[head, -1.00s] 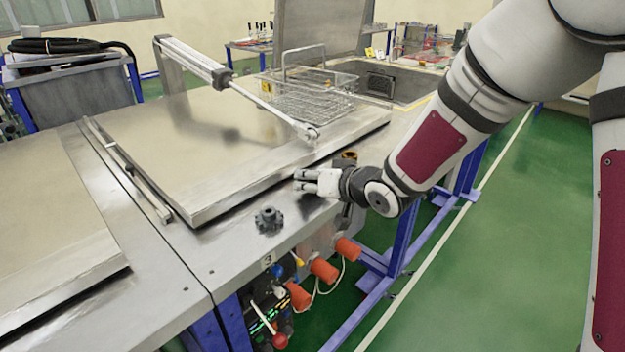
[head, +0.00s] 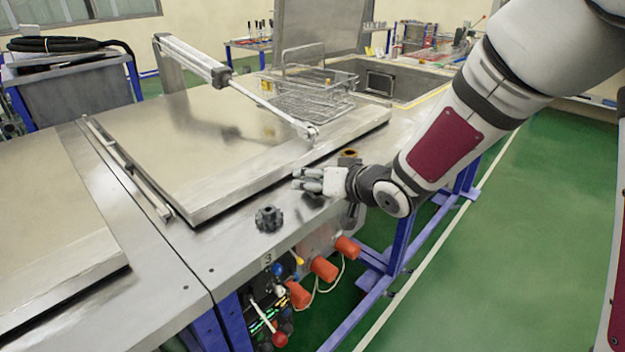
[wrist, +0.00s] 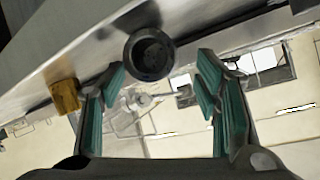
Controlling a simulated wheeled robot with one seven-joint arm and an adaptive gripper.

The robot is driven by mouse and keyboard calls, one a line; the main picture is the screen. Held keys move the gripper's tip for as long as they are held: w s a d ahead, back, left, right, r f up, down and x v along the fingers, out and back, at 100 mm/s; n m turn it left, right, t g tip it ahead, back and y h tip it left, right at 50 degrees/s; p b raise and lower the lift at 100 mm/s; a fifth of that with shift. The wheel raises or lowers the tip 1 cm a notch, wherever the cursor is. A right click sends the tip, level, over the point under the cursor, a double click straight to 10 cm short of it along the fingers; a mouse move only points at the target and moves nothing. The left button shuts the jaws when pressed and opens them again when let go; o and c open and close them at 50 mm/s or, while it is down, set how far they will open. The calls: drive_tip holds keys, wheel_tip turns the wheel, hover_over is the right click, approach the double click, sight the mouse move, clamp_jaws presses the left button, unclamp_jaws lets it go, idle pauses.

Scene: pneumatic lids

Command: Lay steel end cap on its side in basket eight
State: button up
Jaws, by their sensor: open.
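A round grey cap with a dark hollow face (wrist: 150,53), seemingly the steel end cap, shows in the wrist view just beyond and between the fingertips. In the head view I cannot make it out at my fingers. My gripper (head: 306,180) is open, low over the front strip of the bench, pointing left. Its teal-padded fingers (wrist: 165,85) stand apart on either side of the cap, with nothing clamped. A wire basket with a tall handle (head: 300,98) sits at the back by the open tank; no number is readable on it.
A dark notched knob (head: 268,218) stands on the bench left of my gripper. A brass ring piece (head: 348,154) stands behind it. A closed steel lid (head: 190,150) and its piston rod (head: 270,105) lie behind. Orange plugs (head: 323,268) hang below the edge.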

drive_tip(key=v, duration=1)
drive_tip(key=shift+s, duration=0.15)
drive_tip(key=s+d+r+m+h+p, duration=0.2)
drive_tip(key=s+d+r+h, duration=0.25)
drive_tip(key=d, duration=0.45)
drive_tip(key=s+d+r+m+h+p, duration=0.1)
drive_tip(key=s+d+r+h+p, duration=0.1)
drive_tip(key=s+d+r+h, duration=0.45)
drive_tip(key=s+d+g+y+p, duration=0.2)
drive_tip(key=s+g, duration=0.3)
drive_tip(key=s, duration=1.3)
drive_tip(key=shift+s+m+y, duration=0.3)
drive_tip(key=shift+s, duration=0.05)
drive_tip(key=shift+o, duration=0.4)
drive_tip(key=shift+d+r, duration=0.1)
drive_tip(key=shift+r, duration=0.1)
